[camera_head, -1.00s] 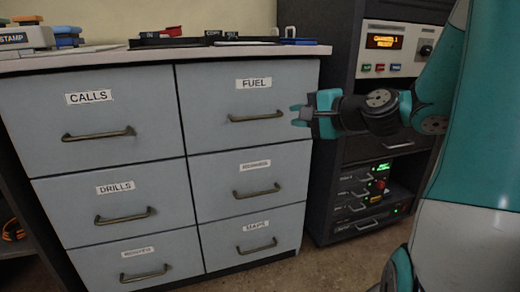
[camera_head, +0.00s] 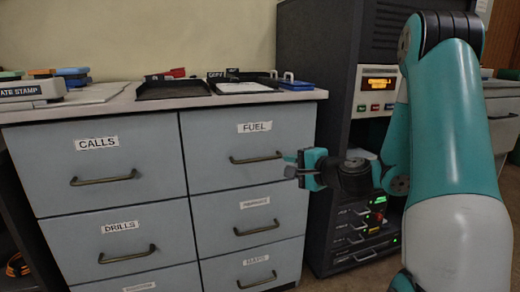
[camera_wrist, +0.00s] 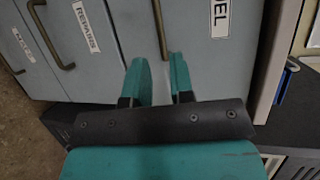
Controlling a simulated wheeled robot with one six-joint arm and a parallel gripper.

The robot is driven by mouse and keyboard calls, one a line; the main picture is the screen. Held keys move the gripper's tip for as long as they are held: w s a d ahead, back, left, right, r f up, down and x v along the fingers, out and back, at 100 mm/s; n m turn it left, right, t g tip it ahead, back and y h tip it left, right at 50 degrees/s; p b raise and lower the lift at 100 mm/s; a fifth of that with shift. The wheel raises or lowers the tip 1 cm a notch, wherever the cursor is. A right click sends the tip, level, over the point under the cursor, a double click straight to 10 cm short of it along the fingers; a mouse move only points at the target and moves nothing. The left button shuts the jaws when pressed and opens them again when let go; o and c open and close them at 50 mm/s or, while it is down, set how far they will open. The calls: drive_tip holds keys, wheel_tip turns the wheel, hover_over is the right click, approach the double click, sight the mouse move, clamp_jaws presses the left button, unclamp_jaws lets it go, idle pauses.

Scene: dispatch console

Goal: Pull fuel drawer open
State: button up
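The fuel drawer (camera_head: 212,137) is the top right drawer of a grey-blue cabinet and looks shut. Its white FUEL label (camera_head: 255,127) sits above a bronze bar handle (camera_head: 256,160). My gripper (camera_head: 288,164) is at the right end of that handle in the head view. In the wrist view, the two teal fingers of my gripper (camera_wrist: 162,72) are apart with an empty gap between them. The fuel handle (camera_wrist: 160,30) lies just ahead, its near end close to the fingertips. I cannot tell whether they touch it.
Other drawers include CALLS (camera_head: 150,155) at top left and DRILLS (camera_head: 165,232) below it. Black trays (camera_head: 172,89) and a blue item (camera_head: 296,86) lie on the countertop. A dark equipment rack (camera_head: 340,110) stands close to the right of the cabinet, beside my arm.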

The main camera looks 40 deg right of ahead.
sight(261, 160)
drive_tip(key=x, duration=1.2)
drive_tip(key=shift+w, duration=0.25)
drive_tip(key=shift+c, duration=0.2)
clamp_jaws()
drive_tip(key=shift+a, duration=0.15)
